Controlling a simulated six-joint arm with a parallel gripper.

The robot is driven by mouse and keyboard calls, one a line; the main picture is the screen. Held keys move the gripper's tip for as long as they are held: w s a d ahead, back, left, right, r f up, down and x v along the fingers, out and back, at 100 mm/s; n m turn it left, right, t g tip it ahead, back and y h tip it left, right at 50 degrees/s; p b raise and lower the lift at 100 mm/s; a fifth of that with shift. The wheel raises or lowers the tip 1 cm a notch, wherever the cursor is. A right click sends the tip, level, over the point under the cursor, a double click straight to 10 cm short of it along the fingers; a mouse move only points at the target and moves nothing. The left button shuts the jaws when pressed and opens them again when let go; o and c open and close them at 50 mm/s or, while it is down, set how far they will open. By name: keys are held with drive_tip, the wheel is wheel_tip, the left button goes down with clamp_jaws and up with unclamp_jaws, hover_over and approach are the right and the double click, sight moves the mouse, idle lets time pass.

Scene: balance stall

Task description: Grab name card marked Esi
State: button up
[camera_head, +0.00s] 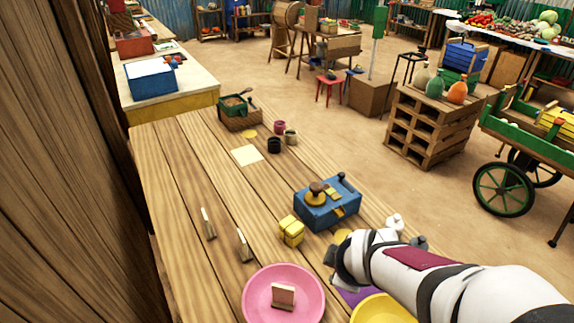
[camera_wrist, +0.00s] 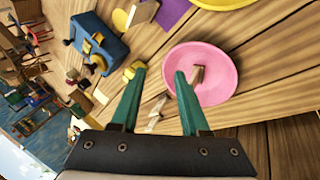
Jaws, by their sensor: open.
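Three small cards in wooden holders are in view. One card (camera_head: 208,224) and another card (camera_head: 243,246) stand on the bare table at the left. A third card (camera_head: 283,295) stands inside the pink plate (camera_head: 250,312); it also shows in the wrist view (camera_wrist: 198,75). No writing can be read, so I cannot tell which is marked Esi. My gripper (camera_wrist: 160,70) is open with nothing between its green fingers. In the wrist view its right finger overlaps the left part of the pink plate. In the head view my arm hides the fingers.
A yellow block (camera_head: 291,230) and a blue box (camera_head: 328,205) with items on top stand behind the cards. A yellow plate (camera_head: 384,310) lies right of the pink one. Dark and red cups and a basket (camera_head: 238,118) are farther back.

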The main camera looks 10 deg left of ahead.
drive_tip(key=w+a+f+n+t+y, duration=0.1)
drive_tip(key=w+a+f+n+t, duration=0.1)
drive_tip(key=w+a+n, duration=0.6)
drive_tip(key=n+t+y, duration=0.3)
drive_tip(key=n+y, duration=0.3)
drive_tip(key=n, duration=1.3)
hover_over(245, 243)
wheel_tip(245, 243, down, 4)
drive_tip(key=shift+n, duration=0.4)
drive_tip(key=f, duration=0.6)
drive_tip(key=shift+s+d+f, duration=0.1)
drive_tip(key=shift+s+d, duration=0.05)
drive_tip(key=shift+s, duration=0.1)
drive_tip(key=shift+w+a+f, duration=0.65)
drive_tip(key=shift+w+f, duration=0.1)
drive_tip(key=shift+f, duration=0.05)
drive_tip(key=shift+w+a+f, duration=0.15)
drive_tip(key=shift+w+a, duration=0.15)
drive_tip(key=shift+w, duration=0.05)
clamp_jaws()
